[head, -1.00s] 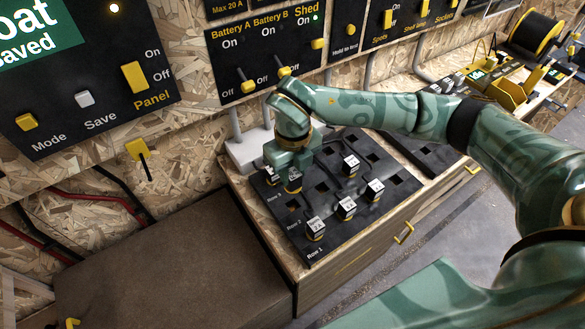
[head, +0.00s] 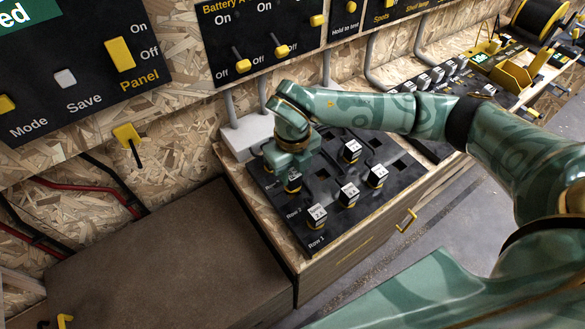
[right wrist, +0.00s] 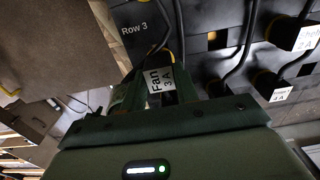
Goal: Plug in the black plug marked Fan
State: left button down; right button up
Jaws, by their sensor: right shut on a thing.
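My right gripper (head: 293,174) is over the left part of the black socket board and is shut on the Fan plug (head: 293,185). In the right wrist view the plug (right wrist: 160,80) sits between the fingers, its white label reading "Fan 3 A". A dark cable runs from it. The gripper hides part of the plug and what lies under it, so I cannot tell whether its pins are in a socket. The socket board (head: 325,230) has row labels, and "Row 3" shows beside the plug in the right wrist view. My left gripper is not in view.
Several other black plugs with white labels stand on the board, such as one nearby plug (head: 317,214) and another (head: 348,195). Their cables loop across it. A wall switch panel (head: 262,45) rises behind. A brown box top (head: 170,260) lies to the left.

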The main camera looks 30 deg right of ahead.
jog(key=shift+f, duration=0.25)
dwell(0.3)
jog(key=shift+f, duration=0.5)
jog(key=shift+f, duration=0.1)
jog(key=shift+f, duration=0.6)
jog(key=shift+f, duration=0.1)
dwell(0.6)
jog(key=o, duration=1.5)
jog(key=shift+o, duration=0.2)
